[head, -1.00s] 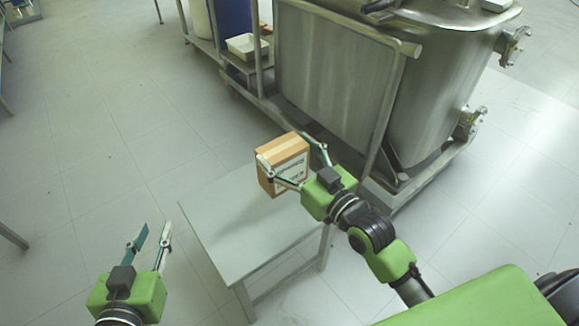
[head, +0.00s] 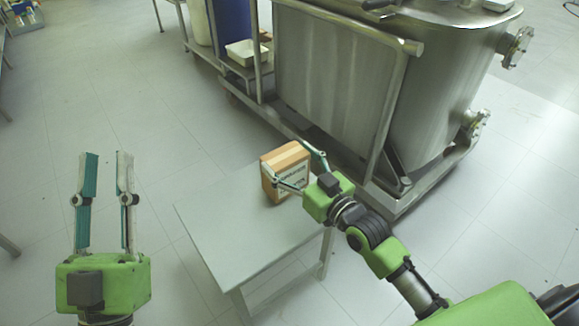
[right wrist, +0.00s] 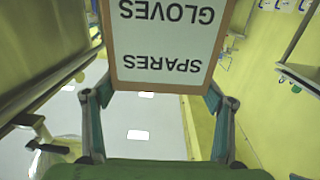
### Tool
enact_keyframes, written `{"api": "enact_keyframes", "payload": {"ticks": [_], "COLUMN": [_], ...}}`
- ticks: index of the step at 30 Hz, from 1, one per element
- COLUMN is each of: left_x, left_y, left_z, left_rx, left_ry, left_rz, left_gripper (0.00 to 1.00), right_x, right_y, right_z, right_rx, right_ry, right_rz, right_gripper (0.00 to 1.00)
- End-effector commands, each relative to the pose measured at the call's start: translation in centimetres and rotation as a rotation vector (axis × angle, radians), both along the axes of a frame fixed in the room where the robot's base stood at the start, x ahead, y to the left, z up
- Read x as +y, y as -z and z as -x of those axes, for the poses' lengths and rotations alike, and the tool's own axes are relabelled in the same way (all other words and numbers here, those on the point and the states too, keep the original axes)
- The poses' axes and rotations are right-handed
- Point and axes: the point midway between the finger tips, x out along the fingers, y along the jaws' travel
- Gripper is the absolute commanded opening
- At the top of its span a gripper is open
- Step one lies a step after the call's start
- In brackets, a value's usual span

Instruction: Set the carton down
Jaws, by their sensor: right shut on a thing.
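The carton (head: 285,172) is a brown box with a white printed label. My right gripper (head: 285,157) is shut on it, with a finger on either side. The carton is upright over the far end of the small grey table (head: 232,222); I cannot tell whether its base touches the top. In the right wrist view the carton (right wrist: 166,45) fills the upper middle between the fingers, its label reading "SPARES GLOVES" upside down. My left gripper (head: 103,165) is open and empty, off to the left of the table.
A large steel vessel (head: 335,85) on a wheeled frame stands just behind the table. A white tray (head: 246,52) sits on a cart at the back.

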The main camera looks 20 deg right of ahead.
Motion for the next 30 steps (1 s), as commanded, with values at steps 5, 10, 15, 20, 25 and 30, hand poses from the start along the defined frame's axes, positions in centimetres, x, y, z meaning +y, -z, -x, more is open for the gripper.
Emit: {"api": "enact_keyframes", "payload": {"ticks": [5, 10, 15, 20, 25, 30], "left_x": [0.3, 0.5, 0.5, 0.5, 0.5, 0.5], "left_y": [-2.4, -3.3, -3.3, -3.4, -3.5, -3.5], "left_z": [2.5, 3.4, 3.4, 3.6, 3.7, 3.7], "left_rx": [-0.161, -0.217, -0.217, -0.223, -0.232, -0.231], "left_ry": [0.01, 0.012, 0.012, 0.013, 0.013, 0.013], "left_rz": [0.048, 0.065, 0.065, 0.066, 0.069, 0.069], "left_gripper": [0.27, 0.27, 0.27, 0.27, 0.27, 0.27], "right_x": [0.0, 0.0, 0.0, 0.0, 0.0, 0.0], "right_y": [1.1, 1.3, 1.3, 1.5, 1.7, 1.7], "right_z": [0.0, 0.0, 0.0, 0.0, 0.0, 0.0], "right_rx": [-0.003, -0.004, -0.004, -0.003, 0.0, 0.0], "right_ry": [0.0, 0.0, 0.0, 0.0, 0.0, 0.0], "right_rz": [-0.001, -0.001, -0.001, -0.001, -0.001, 0.0], "right_gripper": [0.34, 0.34, 0.34, 0.34, 0.93, 0.93]}}
